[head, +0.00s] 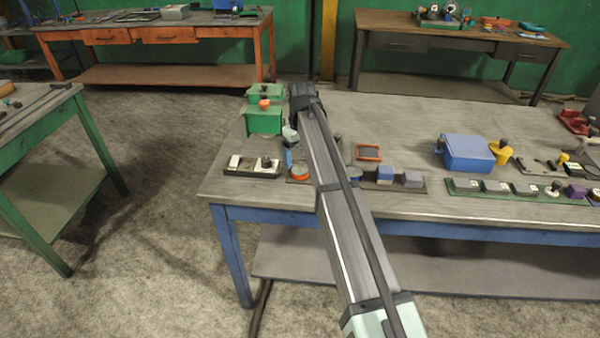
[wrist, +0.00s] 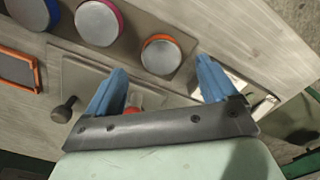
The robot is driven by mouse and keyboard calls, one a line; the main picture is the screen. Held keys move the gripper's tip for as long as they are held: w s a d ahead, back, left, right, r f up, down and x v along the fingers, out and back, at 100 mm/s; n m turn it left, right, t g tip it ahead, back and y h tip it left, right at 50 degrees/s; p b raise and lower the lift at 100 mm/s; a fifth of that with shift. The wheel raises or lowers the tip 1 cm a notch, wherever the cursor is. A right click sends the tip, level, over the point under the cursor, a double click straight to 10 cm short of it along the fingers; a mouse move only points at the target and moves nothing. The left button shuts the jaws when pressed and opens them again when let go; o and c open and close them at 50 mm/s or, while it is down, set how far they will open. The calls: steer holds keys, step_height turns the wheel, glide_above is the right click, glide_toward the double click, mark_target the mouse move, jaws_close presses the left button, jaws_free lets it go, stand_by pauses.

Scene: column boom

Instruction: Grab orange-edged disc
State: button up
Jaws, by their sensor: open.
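The orange-edged disc (wrist: 160,55) has a grey top and lies on a narrow grey strip in the wrist view. Its orange side also shows in the head view (head: 300,174), near the front left of the table and partly behind my arm. My gripper (wrist: 160,69) has two blue fingers spread apart with nothing held. The disc shows between and just beyond the fingertips, and I cannot tell the height gap.
A pink-edged disc (wrist: 98,22) and a blue-edged disc (wrist: 33,14) share the strip. A dark knob (wrist: 66,108) stands near the left finger. A dark tray (head: 240,173) lies left of the disc; green boxes (head: 264,122) stand behind. An orange frame (head: 367,153) lies to the right.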

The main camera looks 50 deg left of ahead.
mark_target(300, 170)
steer(key=shift+a+f, duration=0.1)
steer(key=shift+f, duration=2.25)
steer(key=shift+c, duration=0.5)
steer(key=c, duration=1.4)
